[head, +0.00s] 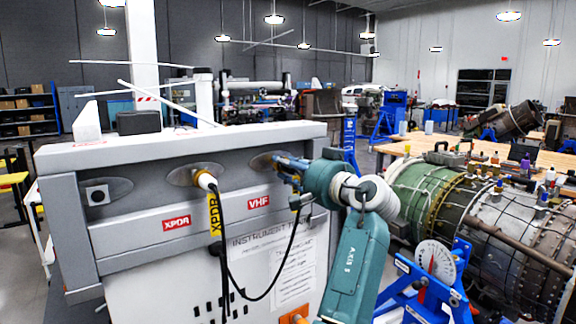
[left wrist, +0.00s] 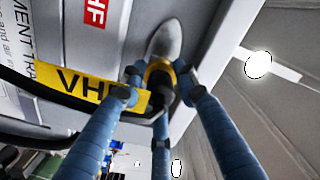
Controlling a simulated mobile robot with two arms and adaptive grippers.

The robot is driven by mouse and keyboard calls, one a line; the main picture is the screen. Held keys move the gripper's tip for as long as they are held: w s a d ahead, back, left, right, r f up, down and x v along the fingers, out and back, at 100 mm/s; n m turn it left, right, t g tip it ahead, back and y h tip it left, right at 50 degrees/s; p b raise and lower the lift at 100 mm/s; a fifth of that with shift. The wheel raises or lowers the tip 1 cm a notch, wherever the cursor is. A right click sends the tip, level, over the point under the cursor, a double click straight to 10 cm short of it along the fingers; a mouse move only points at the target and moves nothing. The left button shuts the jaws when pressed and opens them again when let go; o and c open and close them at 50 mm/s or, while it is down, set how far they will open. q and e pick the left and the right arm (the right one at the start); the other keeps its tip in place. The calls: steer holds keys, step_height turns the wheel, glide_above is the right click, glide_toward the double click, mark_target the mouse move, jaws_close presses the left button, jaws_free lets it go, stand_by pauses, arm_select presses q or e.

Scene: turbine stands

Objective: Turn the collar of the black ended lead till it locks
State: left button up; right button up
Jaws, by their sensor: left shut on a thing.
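The head view hides most of the plug behind the fingers. Whether the collar is locked cannot be told. My right gripper is out of view.
A second lead with a cream plug (head: 206,180) and yellow XPDR tag (head: 215,214) sits in the middle socket, close to my fingers. The left socket (head: 97,194) has no lead. A turbine (head: 480,220) on a blue stand is to the right.

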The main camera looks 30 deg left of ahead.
arm_select(q)
steer(key=shift+r+m, duration=0.25)
steer(key=shift+m, duration=0.25)
steer(key=o, duration=1)
steer(key=shift+o, duration=0.8)
steer(key=shift+a+f, duration=0.1)
steer(key=shift+a, duration=0.05)
steer(key=shift+w+f, duration=0.1)
steer(key=v, duration=0.7)
steer(key=shift+d, duration=0.2)
